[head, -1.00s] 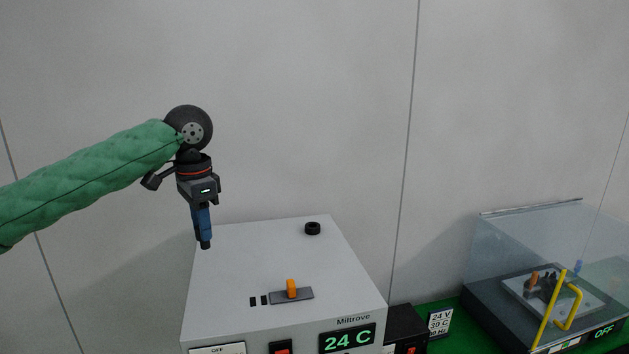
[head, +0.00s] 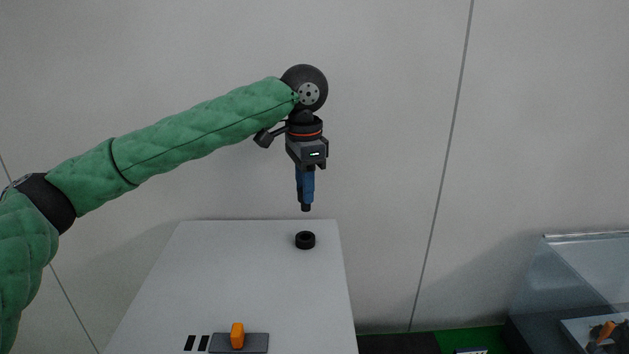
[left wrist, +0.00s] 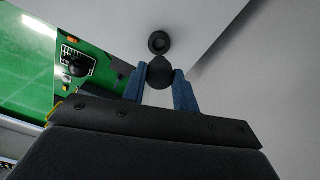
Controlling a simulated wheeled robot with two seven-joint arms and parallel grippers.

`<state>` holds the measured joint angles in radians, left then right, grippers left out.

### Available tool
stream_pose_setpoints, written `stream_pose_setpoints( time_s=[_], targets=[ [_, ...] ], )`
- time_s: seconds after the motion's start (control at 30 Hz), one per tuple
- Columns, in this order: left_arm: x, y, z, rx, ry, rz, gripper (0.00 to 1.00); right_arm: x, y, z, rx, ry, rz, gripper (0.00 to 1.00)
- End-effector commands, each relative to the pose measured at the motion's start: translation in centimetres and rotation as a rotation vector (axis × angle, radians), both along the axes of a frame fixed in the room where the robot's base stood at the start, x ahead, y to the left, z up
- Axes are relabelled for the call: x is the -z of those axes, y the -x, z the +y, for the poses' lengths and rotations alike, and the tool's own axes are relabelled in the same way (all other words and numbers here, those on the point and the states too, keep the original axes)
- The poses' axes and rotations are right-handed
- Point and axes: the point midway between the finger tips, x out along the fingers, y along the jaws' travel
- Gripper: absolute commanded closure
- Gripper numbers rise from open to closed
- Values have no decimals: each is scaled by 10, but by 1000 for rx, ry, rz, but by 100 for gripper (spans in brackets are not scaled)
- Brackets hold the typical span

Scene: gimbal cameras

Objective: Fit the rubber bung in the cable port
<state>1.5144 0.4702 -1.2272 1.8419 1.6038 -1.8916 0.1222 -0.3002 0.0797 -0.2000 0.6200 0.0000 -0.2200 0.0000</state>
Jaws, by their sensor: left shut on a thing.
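The cable port (head: 305,240) is a short black ring on the far right part of the white cabinet top; its dark opening also shows in the left wrist view (left wrist: 159,43). My left gripper (head: 305,196) has blue fingers and points down above the port, apart from it. It is shut on the black rubber bung (head: 305,208), whose lower end sticks out below the fingertips. In the left wrist view the bung (left wrist: 159,72) sits between the two blue fingers, just short of the port in the picture. My right gripper is not in view.
The white cabinet top (head: 230,290) is mostly clear. An orange knob (head: 237,336) on a grey plate stands near its front, beside dark slots. A clear-covered case (head: 580,270) stands at the right on a green surface.

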Motion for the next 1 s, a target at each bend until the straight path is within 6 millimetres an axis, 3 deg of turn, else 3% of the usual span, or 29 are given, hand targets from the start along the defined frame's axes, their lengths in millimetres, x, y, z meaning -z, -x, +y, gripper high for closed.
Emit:
stream_pose_setpoints(
  time_s=[0.37, 1.0],
  targets=[
    [1, 1, 1, -23, 1, 4, 92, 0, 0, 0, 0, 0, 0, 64],
    [31, 0, 1, -23, 0, 4, 93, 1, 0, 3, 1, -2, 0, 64]
  ],
)
